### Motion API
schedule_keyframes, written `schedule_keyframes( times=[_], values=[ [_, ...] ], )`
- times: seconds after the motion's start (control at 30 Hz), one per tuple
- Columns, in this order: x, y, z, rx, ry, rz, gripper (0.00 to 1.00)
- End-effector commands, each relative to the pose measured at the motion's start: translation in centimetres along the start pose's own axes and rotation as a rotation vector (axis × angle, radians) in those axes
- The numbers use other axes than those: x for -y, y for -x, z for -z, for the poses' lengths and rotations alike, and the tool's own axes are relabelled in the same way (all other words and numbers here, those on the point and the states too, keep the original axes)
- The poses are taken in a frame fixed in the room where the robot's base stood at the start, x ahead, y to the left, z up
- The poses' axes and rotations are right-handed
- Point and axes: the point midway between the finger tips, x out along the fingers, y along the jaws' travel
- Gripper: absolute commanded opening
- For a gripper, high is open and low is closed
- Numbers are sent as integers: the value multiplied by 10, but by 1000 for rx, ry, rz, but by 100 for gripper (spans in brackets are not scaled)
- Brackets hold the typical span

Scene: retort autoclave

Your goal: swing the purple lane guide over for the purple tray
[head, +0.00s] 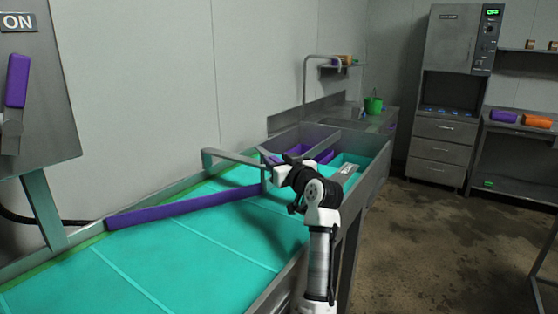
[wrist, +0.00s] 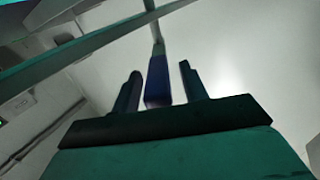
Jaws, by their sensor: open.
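The purple lane guide (head: 185,206) is a long bar lying slantwise across the teal belt (head: 130,262), from the left rail to the middle near my gripper. My gripper (head: 268,166) is at the guide's far right end, by a grey bracket (head: 232,157). In the wrist view my gripper (wrist: 160,70) is open, with a purple block (wrist: 158,82) on a grey stem between its fingers. I cannot tell whether the fingers touch it. Purple tray surfaces (head: 299,151) show in a compartment beyond the belt's end, partly hidden by my arm.
A control box (head: 38,90) with a purple lever (head: 17,82) and an ON sign stands at left. A green bucket (head: 373,104) stands behind. The floor (head: 415,235) at right is open, before a steel cabinet (head: 440,135).

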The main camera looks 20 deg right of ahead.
Motion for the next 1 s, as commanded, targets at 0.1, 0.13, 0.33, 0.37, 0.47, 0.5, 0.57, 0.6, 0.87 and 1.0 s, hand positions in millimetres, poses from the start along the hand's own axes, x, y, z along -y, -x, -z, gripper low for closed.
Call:
schedule_keyframes(
  times=[0.1, 0.13, 0.33, 0.37, 0.47, 0.5, 0.57, 0.6, 0.87, 1.0],
  values=[
    [0, 0, 0, 0, 0, 0, 42],
    [0, 0, 0, 0, 0, 0, 38],
    [0, 0, 0, 0, 0, 0, 12],
    [0, 0, 0, 0, 0, 0, 8],
    [0, 1, 0, 0, 0, 0, 0],
    [0, 1, 0, 0, 0, 0, 0],
    [0, 1, 0, 0, 0, 0, 0],
    [0, 1, 0, 0, 0, 0, 0],
    [-13, -1, -4, 4, -3, 85, 0],
    [-23, -3, -3, 5, -3, 181, 0]
  ],
)
